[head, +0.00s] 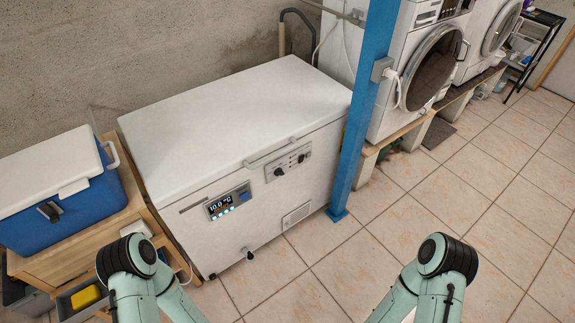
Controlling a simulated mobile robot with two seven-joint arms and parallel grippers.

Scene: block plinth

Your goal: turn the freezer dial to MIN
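The white chest freezer (235,125) stands against the concrete wall with its lid shut. On its front is a light control panel (288,162) with a dark dial (279,171) at its lower left and another small dark knob (301,158) at its right. The dial markings are too small to read. A dark display (220,206) on the freezer's left front seems to read 10.0 °C, with small blue lights below it. My two arms show at the bottom edge, left and right, apart from the freezer. Neither gripper is in view.
A blue post (361,110) stands close to the freezer's right front corner. A blue cooler (70,195) sits on a wooden bench at left. White washing machines (405,95) stand on a plinth at right. The tiled floor (330,270) before the freezer is clear.

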